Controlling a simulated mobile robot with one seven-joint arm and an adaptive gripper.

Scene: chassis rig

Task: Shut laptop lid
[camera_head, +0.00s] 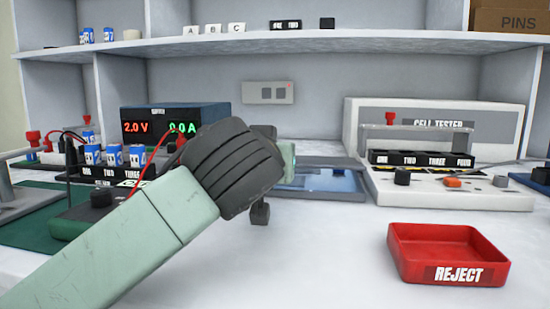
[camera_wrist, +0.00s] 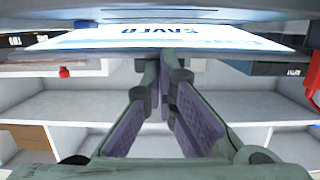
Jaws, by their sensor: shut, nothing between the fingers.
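The laptop (camera_head: 335,183) stands on the bench behind my gripper in the head view, with a grey slab edge above a blue surface. My forearm and wrist hide its left part. In the wrist view its bright screen (camera_wrist: 95,42) shows as a thin, steeply slanted strip with upside-down lettering, so the lid is not flat shut; its exact angle is unclear. My gripper (camera_wrist: 163,62) is shut and empty, its fingertips close to the screen's edge. In the head view my gripper (camera_head: 288,162) is mostly hidden by my wrist; contact with the lid cannot be told.
A red reject tray (camera_head: 447,254) lies at the front right. A cell tester (camera_head: 450,180) stands right of the laptop. A power supply (camera_head: 170,122) with red leads and a rack of blue cells (camera_head: 115,157) stand at left. Shelves (camera_head: 360,43) line the back. The front middle is clear.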

